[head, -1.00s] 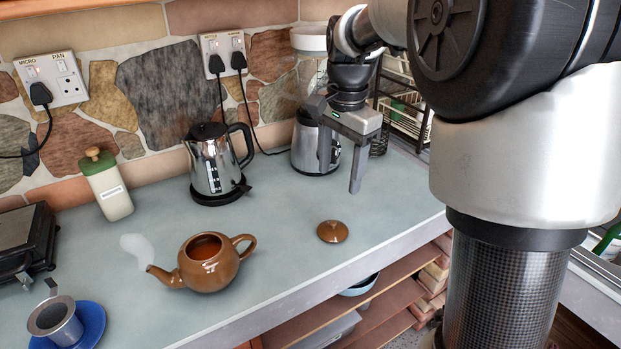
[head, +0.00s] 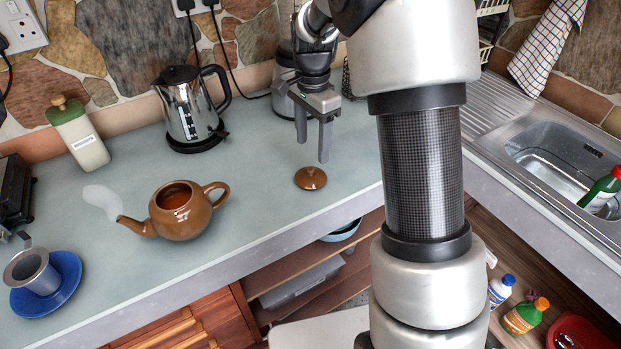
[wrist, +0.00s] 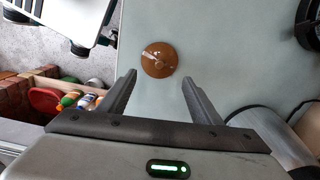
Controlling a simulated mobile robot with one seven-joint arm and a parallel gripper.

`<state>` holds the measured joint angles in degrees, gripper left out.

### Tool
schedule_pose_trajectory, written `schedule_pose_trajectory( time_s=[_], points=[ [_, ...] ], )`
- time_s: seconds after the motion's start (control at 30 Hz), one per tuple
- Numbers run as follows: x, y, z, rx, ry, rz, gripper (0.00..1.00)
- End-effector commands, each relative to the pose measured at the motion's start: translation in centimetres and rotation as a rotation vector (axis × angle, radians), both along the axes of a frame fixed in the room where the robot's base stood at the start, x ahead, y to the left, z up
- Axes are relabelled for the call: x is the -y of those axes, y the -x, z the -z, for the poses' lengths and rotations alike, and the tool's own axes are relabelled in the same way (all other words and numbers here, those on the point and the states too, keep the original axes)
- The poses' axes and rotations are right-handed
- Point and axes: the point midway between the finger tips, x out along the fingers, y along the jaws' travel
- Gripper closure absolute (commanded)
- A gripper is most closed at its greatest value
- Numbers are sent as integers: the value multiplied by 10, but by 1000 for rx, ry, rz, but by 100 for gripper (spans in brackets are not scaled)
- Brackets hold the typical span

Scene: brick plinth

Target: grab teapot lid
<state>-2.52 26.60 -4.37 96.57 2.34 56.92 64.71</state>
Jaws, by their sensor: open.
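The brown teapot lid (head: 311,178) lies flat on the grey-green counter, knob up, near the counter's front edge. It also shows in the wrist view (wrist: 159,60), just beyond the fingertips and roughly centred between them. My gripper (head: 313,152) is open and empty, fingers pointing down, above and slightly behind the lid. Its two fingers frame the lid in the wrist view (wrist: 160,82), apart from it. The brown teapot (head: 180,210) stands uncovered on the counter to the left, steam by its spout, with reddish-brown liquid inside.
A steel kettle (head: 190,108) stands behind the teapot, and another metal appliance (head: 284,78) stands behind my gripper. A green-topped canister (head: 78,135) and a blue saucer (head: 67,285) with a metal cup are at left. A sink (head: 560,160) is at right. The counter around the lid is clear.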

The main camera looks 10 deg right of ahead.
Motion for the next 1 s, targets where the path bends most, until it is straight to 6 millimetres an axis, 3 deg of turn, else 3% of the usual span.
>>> schedule_pose_trajectory(
  time_s=[0.1,0.33,0.6,0.9,1.0],
  points=[
    [0,0,17,-1,0,0,41],
    [-1,2,33,-3,0,0,41],
    [-6,5,70,-1,0,0,41],
    [-6,5,75,0,0,0,41],
    [-6,5,75,0,0,0,57]
  ],
)
